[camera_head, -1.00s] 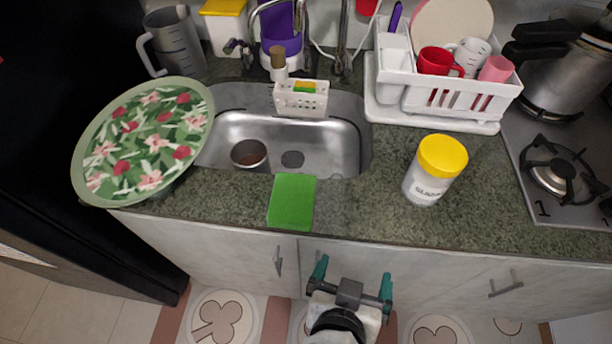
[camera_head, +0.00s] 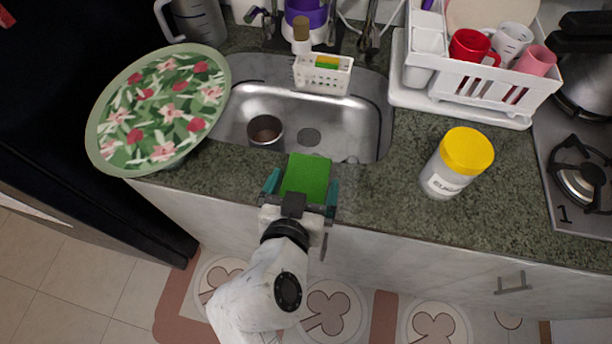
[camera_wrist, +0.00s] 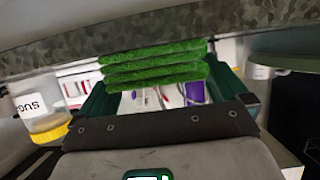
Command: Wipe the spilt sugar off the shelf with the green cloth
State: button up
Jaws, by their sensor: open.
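The green cloth (camera_head: 306,175) is a thick folded pad at the counter's front edge, just in front of the sink. My gripper (camera_head: 303,186) is at its near end, with one teal finger on each side of it. The jaws are open. In the wrist view the cloth (camera_wrist: 155,65) shows as stacked green layers between the fingers (camera_wrist: 175,82), against the speckled counter edge; I cannot tell whether they touch it. The sugar jar (camera_head: 455,165), white with a yellow lid, stands upright on the counter to the right. I cannot make out spilt sugar on the speckled counter (camera_head: 385,200).
A steel sink (camera_head: 350,120) holding a small cup (camera_head: 265,131) lies behind the cloth. A floral tray (camera_head: 160,105) overhangs the counter's left front. A white dish rack (camera_head: 490,88) and a gas hob (camera_head: 580,185) are to the right. Counter between cloth and jar is clear.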

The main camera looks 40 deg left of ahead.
jog(key=shift+x, duration=1.2)
jog(key=shift+c, duration=0.5)
jog(key=c, duration=0.8)
jog(key=shift+o, duration=0.2)
